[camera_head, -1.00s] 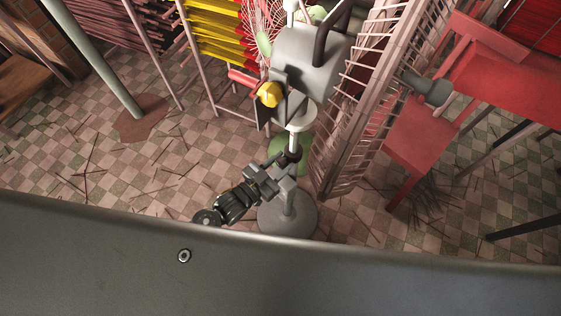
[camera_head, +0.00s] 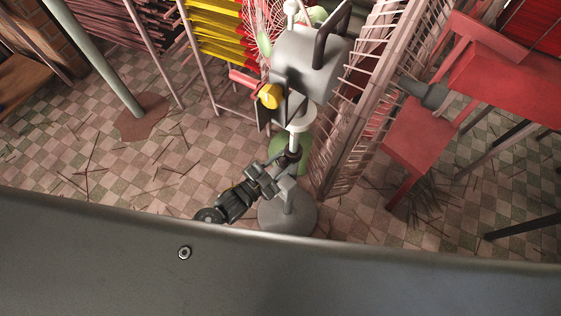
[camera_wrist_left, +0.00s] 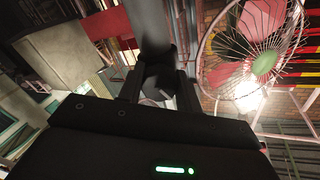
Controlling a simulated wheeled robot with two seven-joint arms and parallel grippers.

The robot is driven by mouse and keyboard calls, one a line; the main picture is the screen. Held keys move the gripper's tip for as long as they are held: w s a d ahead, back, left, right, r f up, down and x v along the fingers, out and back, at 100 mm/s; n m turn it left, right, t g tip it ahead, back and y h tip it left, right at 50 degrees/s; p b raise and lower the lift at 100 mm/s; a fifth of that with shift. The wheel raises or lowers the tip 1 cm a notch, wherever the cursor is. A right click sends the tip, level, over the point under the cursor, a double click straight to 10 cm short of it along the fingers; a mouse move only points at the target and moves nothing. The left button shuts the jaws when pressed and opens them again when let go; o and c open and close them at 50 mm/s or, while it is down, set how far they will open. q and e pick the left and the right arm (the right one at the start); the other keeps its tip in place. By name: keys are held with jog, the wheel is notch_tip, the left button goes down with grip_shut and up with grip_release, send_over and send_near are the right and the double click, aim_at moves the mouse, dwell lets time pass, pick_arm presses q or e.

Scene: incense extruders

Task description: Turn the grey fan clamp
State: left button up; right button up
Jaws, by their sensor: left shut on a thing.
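The fan clamp (camera_head: 292,154) is a dark collar on the light pole (camera_head: 297,140) of the stand, above its round grey base (camera_head: 287,214). My left gripper (camera_head: 281,171) reaches it from the lower left and is shut on it. In the left wrist view the dark clamp (camera_wrist_left: 161,77) sits between the two black fingers, and a thick dark bar rises above it. The gripper partly hides the clamp in the head view. My right gripper does not show.
A pale slatted frame (camera_head: 355,110) stands close on the right, beside red furniture (camera_head: 420,140). A wire-caged fan (camera_wrist_left: 255,48) shows in the left wrist view. Thin sticks litter the tiled floor.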

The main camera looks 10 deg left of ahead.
pick_arm(q)
jog(key=o, duration=1)
jog(key=b+v, duration=0.1)
jog(key=v, duration=1)
jog(key=shift+b, duration=0.3)
